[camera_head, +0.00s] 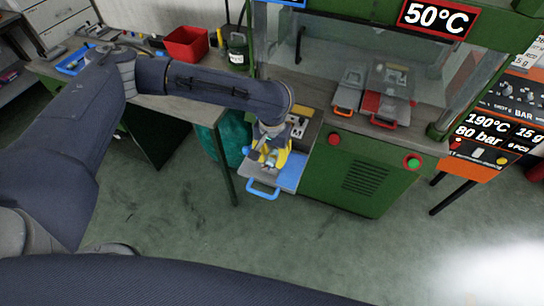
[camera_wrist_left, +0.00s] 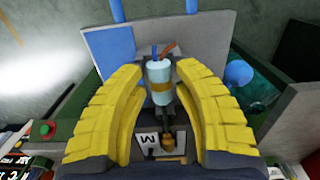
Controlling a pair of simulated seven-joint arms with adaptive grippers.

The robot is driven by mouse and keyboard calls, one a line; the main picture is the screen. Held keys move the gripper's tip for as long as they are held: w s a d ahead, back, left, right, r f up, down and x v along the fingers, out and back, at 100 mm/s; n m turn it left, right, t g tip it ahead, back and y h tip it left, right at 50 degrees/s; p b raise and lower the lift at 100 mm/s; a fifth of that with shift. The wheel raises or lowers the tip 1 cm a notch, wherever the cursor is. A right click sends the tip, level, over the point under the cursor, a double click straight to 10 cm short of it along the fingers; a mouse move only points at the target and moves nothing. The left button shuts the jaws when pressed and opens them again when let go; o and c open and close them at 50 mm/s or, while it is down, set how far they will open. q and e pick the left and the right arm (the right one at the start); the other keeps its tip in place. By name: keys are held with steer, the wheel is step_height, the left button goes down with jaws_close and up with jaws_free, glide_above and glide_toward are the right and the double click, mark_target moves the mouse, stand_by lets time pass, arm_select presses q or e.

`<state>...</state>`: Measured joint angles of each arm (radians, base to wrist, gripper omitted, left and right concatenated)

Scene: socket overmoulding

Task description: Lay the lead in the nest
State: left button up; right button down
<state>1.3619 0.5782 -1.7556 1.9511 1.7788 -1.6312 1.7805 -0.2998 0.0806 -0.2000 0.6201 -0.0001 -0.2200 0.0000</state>
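My left gripper (camera_head: 268,157) is low over the blue-handled tray (camera_head: 289,173) at the front left of the green press. In the left wrist view its yellow fingers (camera_wrist_left: 160,70) stand apart, one on each side of the lead (camera_wrist_left: 158,75). The lead is a pale blue cylinder with a brownish band and blue and red wire ends. A gap shows between it and each finger. A brass-coloured part (camera_wrist_left: 168,138) lies below it, beside a plate marked M (camera_wrist_left: 148,143). I cannot tell whether the lead rests in a nest; the nest is not clearly visible. My right gripper is out of view.
The green press (camera_head: 365,165) has a red button (camera_head: 334,139) and a green one (camera_head: 414,162). Two grey mould plates, one with a red handle (camera_head: 383,123), lie on its bed. A bench with a red bin (camera_head: 186,44) stands at the back left. The floor in front is clear.

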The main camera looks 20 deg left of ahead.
arm_select(q)
steer(key=shift+o, duration=1)
step_height(320, 180, up, 12)
stand_by(0.3)
